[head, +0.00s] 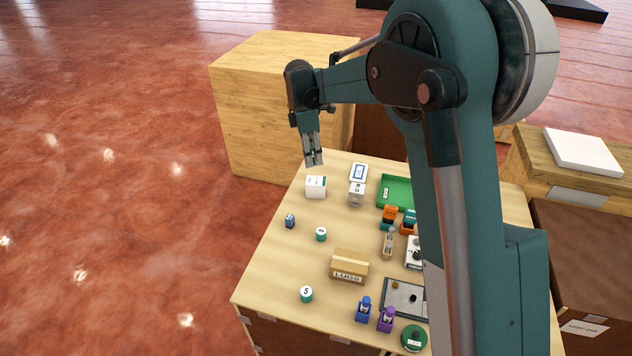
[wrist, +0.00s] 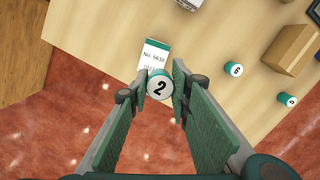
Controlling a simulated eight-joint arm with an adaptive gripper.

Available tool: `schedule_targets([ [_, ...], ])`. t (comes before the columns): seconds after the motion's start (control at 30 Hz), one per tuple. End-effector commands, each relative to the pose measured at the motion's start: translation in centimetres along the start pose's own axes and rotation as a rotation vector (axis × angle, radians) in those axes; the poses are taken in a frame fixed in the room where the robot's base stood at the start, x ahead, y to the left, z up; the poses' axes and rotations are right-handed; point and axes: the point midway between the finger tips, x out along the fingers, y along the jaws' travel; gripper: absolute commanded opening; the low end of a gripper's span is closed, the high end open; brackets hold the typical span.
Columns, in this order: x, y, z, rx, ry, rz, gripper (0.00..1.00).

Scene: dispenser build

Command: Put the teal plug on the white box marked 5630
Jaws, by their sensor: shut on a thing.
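My gripper (wrist: 160,88) is shut on a teal plug (wrist: 160,87) with a white face numbered 2. In the head view my gripper (head: 314,162) hangs over the table's far left edge, just above and behind a small white box (head: 316,188). In the wrist view the white box (wrist: 153,55) reads "No. 5630" and has a teal band. The held plug overlaps the box's near end in this view, and a gap in height seems to remain. The plug is too small to make out in the head view.
Two other teal plugs, 6 (head: 321,234) and 5 (head: 306,294), stand apart on the table. A small blue piece (head: 290,221), a LUGS carton (head: 349,267), a grey box (head: 357,194) and a green tray (head: 394,184) are nearby. A wooden crate (head: 265,110) stands behind.

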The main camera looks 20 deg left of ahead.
Motion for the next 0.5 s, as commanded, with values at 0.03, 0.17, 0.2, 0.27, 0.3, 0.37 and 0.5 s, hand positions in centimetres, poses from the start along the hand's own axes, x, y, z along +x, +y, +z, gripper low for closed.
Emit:
schedule_targets([
  [0.03, -0.1, 0.6, 0.7, 0.003, 0.0, 0.0, 0.08],
  [0.17, -0.2, 1.3, 1.5, 0.005, 0.0, -0.001, 0.08],
  [0.2, -0.2, 1.4, 1.6, 0.005, 0.0, -0.001, 0.08],
  [0.27, -0.3, 1.5, 1.7, 0.005, 0.0, -0.001, 0.08],
  [0.3, -0.3, 1.5, 1.7, 0.005, 0.0, 0.0, 0.08],
  [0.37, -0.3, 1.5, 1.7, 0.005, 0.0, 0.0, 0.08],
  [0.5, -0.2, 1.4, 1.7, 0.005, 0.0, 0.0, 0.08],
])
